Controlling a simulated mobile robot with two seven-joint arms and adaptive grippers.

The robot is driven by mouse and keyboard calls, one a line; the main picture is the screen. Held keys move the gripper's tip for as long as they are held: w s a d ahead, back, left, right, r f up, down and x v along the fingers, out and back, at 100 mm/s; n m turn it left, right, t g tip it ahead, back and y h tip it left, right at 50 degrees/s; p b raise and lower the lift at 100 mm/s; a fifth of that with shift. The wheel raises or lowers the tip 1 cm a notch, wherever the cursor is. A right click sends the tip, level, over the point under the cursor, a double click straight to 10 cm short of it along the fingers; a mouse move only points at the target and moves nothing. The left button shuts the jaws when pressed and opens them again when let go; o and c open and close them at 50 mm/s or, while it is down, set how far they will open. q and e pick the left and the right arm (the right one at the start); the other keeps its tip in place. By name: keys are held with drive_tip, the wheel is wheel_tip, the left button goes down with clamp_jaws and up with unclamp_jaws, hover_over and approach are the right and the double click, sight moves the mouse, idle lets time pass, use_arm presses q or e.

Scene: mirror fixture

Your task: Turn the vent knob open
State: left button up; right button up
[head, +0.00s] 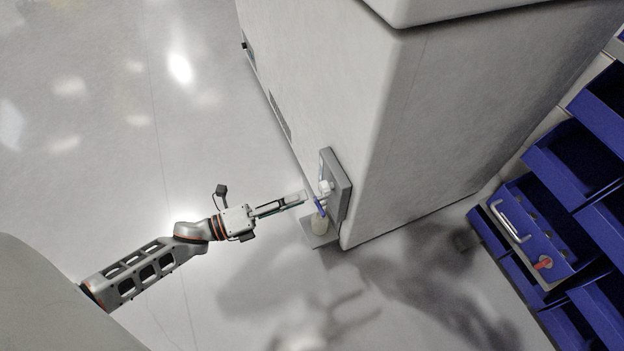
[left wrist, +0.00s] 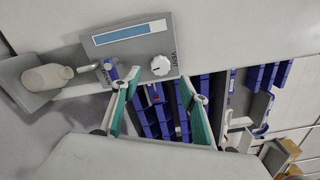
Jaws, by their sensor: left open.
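The vent knob (left wrist: 160,65) is a round white dial with a pointer mark, beside the word VENT on a grey panel (left wrist: 130,55) in the left wrist view. The panel (head: 341,184) stands out from the side of a large pale cabinet in the head view. My left gripper (head: 303,197) is open in front of the panel. In the left wrist view its green-padded fingers (left wrist: 157,80) are spread, with the knob between and just beyond the tips. No contact with the knob shows. My right gripper is not in view.
A blue-handled valve (left wrist: 110,72) sits on the panel close to one fingertip. A pale bottle (left wrist: 47,78) stands on a small grey shelf beside it. The large cabinet (head: 430,110) fills the upper middle. Blue bins (head: 575,160) line the right. Floor at left is clear.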

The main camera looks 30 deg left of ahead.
use_arm(q)
drive_tip(key=v, duration=0.5)
drive_tip(key=shift+s, duration=0.1)
drive_tip(key=shift+r, duration=0.1)
idle(0.3)
